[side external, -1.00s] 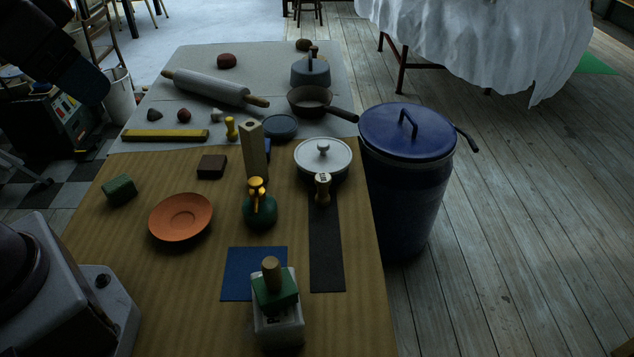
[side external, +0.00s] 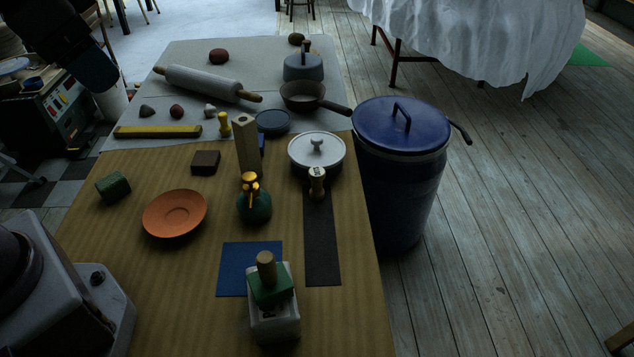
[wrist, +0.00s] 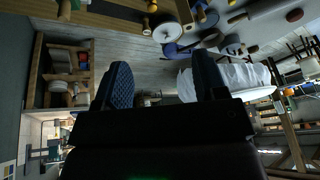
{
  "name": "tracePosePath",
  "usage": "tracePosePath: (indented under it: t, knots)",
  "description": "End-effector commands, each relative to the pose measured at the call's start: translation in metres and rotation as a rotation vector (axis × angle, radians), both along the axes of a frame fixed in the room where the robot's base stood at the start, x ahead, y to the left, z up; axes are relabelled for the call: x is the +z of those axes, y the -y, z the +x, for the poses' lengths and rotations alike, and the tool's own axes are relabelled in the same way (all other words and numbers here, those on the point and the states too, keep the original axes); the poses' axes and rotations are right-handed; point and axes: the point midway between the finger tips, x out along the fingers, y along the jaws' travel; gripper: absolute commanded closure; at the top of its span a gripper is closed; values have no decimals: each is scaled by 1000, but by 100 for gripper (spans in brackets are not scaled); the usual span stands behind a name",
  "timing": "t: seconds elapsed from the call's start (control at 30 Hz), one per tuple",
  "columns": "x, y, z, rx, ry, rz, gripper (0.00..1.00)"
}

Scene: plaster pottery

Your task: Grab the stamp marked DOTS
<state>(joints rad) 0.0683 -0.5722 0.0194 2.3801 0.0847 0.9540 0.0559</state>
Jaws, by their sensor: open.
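A stamp with a wooden handle and green block (side external: 271,290) sits on a white container at the near edge of the table. A second wooden-handled tool (side external: 316,183), with dark marks on its top, stands at the far end of the black strip. A small yellow knobbed piece (side external: 224,124) stands farther back. I cannot read the word DOTS on any of them. My gripper (wrist: 162,62) is open and empty in the wrist view, well away from the stamps. In the side view my dark arm is at the upper left, and its fingers are not clear.
A tall wooden block (side external: 246,143), a green bottle with a brass top (side external: 254,205) and a lidded white pot (side external: 317,150) stand near the marked tool. An orange dish (side external: 175,213) and blue mat (side external: 249,268) lie nearby. A blue bin (side external: 402,185) stands beside the table.

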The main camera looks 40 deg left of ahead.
Motion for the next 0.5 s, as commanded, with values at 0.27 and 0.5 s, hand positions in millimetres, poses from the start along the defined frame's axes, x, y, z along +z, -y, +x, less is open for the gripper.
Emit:
tracePosePath:
  t: [0.27,0.5]
  knots:
    - [-17,10,79,-301,-276,275,35]
    - [-58,34,147,-555,-500,556,35]
